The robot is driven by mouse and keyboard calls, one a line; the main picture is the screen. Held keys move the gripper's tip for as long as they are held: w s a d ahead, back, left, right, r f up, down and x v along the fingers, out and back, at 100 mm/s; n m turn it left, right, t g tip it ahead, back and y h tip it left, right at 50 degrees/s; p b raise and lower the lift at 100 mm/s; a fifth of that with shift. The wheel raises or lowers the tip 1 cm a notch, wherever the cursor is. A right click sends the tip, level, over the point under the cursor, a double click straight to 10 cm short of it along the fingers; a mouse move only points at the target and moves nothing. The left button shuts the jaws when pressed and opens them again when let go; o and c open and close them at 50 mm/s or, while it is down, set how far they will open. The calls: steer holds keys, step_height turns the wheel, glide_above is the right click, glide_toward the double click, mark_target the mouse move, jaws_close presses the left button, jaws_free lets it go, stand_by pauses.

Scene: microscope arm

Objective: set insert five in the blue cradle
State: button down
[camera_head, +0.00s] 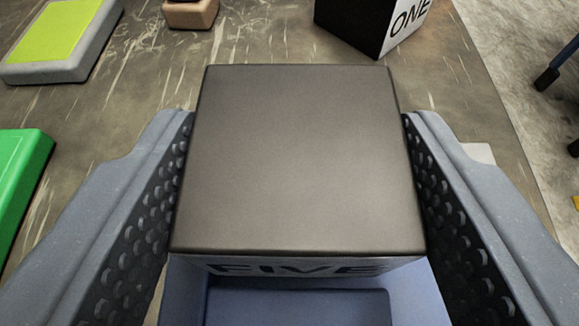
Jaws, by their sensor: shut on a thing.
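Insert five (300,160) is a dark box with a plain top and a pale near face marked FIVE, partly seen at its lower edge. My gripper (296,130) is shut on it, with one studded grey-blue finger against its left side and one against its right. The blue cradle (415,300) shows at the bottom of the picture, below and on the near side of the insert. Part of it is hidden by the insert and fingers. I cannot tell whether the insert touches the cradle.
A dark box marked ONE (370,25) stands beyond the insert at the top right. A grey block with a yellow-green top (60,40), a brown block (190,12) and a green block (20,180) lie to the left. Scratched table surface (130,95) between them is bare.

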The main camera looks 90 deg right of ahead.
steer(key=shift+f, duration=0.6)
steer(key=c, duration=0.5)
jaws_free()
steer(key=shift+a, duration=0.1)
steer(key=p+v, duration=0.1)
steer(key=v, duration=1.1)
steer(key=shift+f, duration=0.1)
